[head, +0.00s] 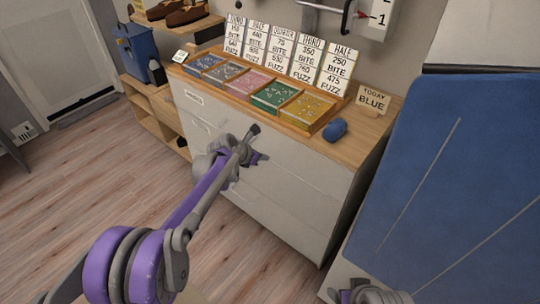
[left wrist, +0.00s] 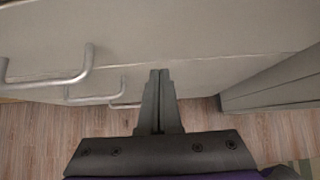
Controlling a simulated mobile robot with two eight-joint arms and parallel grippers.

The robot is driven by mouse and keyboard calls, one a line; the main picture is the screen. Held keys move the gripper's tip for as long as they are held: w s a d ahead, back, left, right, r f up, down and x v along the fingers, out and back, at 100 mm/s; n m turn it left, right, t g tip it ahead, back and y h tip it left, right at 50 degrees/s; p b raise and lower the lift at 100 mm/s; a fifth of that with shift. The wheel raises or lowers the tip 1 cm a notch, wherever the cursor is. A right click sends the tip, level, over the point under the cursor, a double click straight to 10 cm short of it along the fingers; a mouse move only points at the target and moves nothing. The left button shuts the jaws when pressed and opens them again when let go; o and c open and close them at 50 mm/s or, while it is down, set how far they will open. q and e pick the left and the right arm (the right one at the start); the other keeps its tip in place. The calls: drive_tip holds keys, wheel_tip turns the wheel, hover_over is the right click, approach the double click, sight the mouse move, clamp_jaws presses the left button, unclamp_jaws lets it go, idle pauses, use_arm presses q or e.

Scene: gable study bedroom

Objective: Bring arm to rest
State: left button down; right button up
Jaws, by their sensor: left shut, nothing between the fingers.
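My left arm reaches in from the lower left of the head view. My left gripper (head: 262,158) is in front of the white drawer cabinet (head: 290,190), near its upper drawers. In the left wrist view its two dark fingers (left wrist: 160,74) are pressed together with nothing between them. They point at the pale drawer front; I cannot tell whether they touch it. Bar handles (left wrist: 48,70) show to the left of the fingers. Part of my right arm shows at the bottom edge of the head view, and its fingers are out of sight.
On the cabinet top stand several coloured trays (head: 272,97), upright price cards (head: 295,50), a blue rounded object (head: 335,130) and a "TODAY BLUE" card (head: 373,99). A large blue panel (head: 450,180) is at the right. Bare wooden floor (head: 85,185) lies to the left.

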use_arm(q)
drive_tip(key=s+a+r+m+y+p, duration=0.1)
drive_tip(key=s+a+r+m, duration=0.25)
drive_tip(key=s, duration=0.35)
drive_tip(key=s+a+r+m, duration=0.3)
drive_tip(key=s+r, duration=0.2)
drive_tip(key=s, duration=0.2)
drive_tip(key=s+a+f+m+g+y, duration=0.1)
drive_tip(key=s+a+f+m+y, duration=0.15)
drive_tip(key=s+m, duration=0.6)
drive_tip(key=s+a+f+m+y, duration=0.1)
drive_tip(key=s+a+f+m, duration=0.15)
drive_tip(key=s+m, duration=0.6)
drive_tip(key=s+a+f+m+g+y, duration=0.1)
drive_tip(key=s+a+f+m, duration=0.3)
drive_tip(key=s, duration=0.8)
wheel_tip(320, 180, up, 17)
drive_tip(key=w+d+p, duration=0.1)
drive_tip(key=w+p, duration=0.1)
drive_tip(key=p, duration=1.1)
drive_tip(key=shift+w+d+m+p, duration=0.15)
drive_tip(key=shift+m+p, duration=0.2)
drive_tip(key=shift+m, duration=0.1)
use_arm(e)
wheel_tip(320, 180, up, 17)
drive_tip(key=w, duration=0.2)
drive_tip(key=shift+w+f+t, duration=0.2)
drive_tip(key=shift+w+t, duration=0.05)
drive_tip(key=shift+t, duration=0.05)
